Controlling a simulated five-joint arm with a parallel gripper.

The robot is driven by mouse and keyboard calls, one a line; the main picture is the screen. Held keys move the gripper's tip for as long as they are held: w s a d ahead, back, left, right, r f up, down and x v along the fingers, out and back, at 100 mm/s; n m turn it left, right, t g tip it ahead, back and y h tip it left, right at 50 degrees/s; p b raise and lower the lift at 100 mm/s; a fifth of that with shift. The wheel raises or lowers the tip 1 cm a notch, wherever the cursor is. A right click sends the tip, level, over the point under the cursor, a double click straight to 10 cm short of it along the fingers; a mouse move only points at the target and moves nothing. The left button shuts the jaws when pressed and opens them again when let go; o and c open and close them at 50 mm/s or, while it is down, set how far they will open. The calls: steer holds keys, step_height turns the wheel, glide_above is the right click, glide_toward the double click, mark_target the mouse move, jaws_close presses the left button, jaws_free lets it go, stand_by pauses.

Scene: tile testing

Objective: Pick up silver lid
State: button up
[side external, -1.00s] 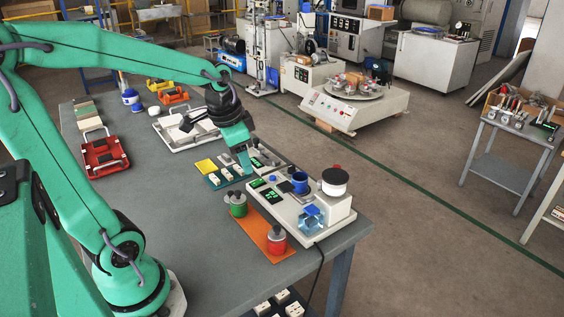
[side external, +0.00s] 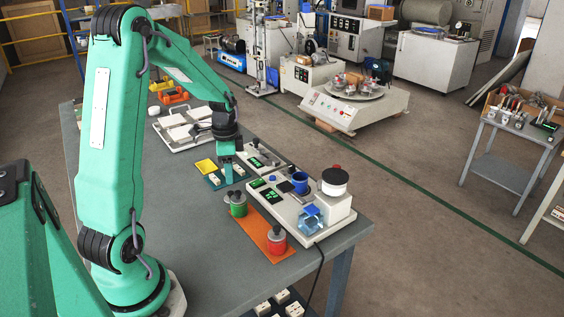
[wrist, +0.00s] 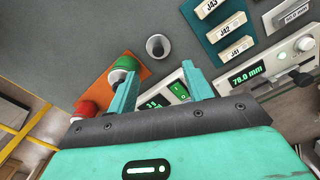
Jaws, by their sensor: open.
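A small round silver piece with a dark hollow centre, likely the silver lid (wrist: 158,46), stands on the grey table in the wrist view. It is beside the orange mat (wrist: 103,82), just beyond my fingertips and between their lines. In the side view I cannot separate it clearly from the grey-topped green can (side external: 238,208). My gripper (side external: 227,180) points down above the table, close to that can. Its two fingers (wrist: 158,69) are apart with nothing between them.
A red can (side external: 277,242) stands on the mat's near end. A white instrument (side external: 290,215) with a blue cup (side external: 299,182) lies to the right. Labelled tiles (wrist: 232,29) sit on a dark teal board. Bare table lies left of the mat.

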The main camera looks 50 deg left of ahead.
mark_target(231, 192)
steer(key=shift+f, duration=1.3)
steer(key=shift+f, duration=0.1)
steer(key=shift+s+f, duration=0.1)
steer(key=shift+f, duration=2.45)
steer(key=c, duration=0.7)
steer(key=shift+r, duration=0.2)
steer(key=shift+c, duration=0.2)
step_height(231, 192, up, 10)
steer(key=shift+f, duration=0.15)
